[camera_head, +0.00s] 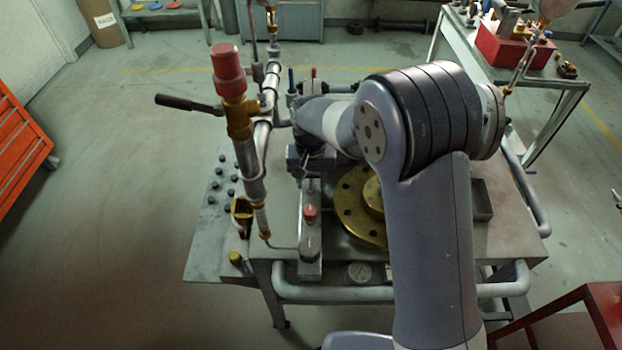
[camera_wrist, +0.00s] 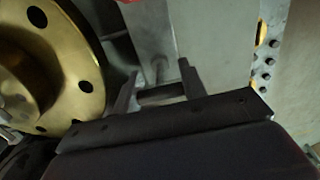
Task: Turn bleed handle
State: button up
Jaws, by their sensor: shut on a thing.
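My gripper (camera_wrist: 157,88) reaches down beside the brass flange in the wrist view. Its two dark fingers stand a little apart, with a short dark bar (camera_wrist: 160,95) between them. It is shut on this bar, which I take to be the bleed handle, though the dim view hides its full shape. A thin grey peg (camera_wrist: 160,68) stands just beyond it, by a flat grey bar (camera_wrist: 148,40). In the head view my gripper (camera_head: 308,165) is a dark shape above the far end of the grey bar (camera_head: 311,240); its fingertips are not clear.
The brass flange (camera_head: 352,215) is close on the right in the head view. A red knob (camera_head: 310,213) sits on the grey bar. An upright pipe with a red cap (camera_head: 228,70) and black lever (camera_head: 187,103) stands left. Open floor (camera_head: 110,200) lies left of the bench.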

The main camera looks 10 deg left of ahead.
aim_at(311, 174)
dwell(0.6)
jog(key=o, duration=1)
jog(key=shift+r, duration=0.15)
notch_tip(311, 174, up, 11)
jog(key=shift+f, duration=0.2)
jog(key=shift+f, duration=0.1)
notch_tip(311, 174, down, 11)
dwell(0.3)
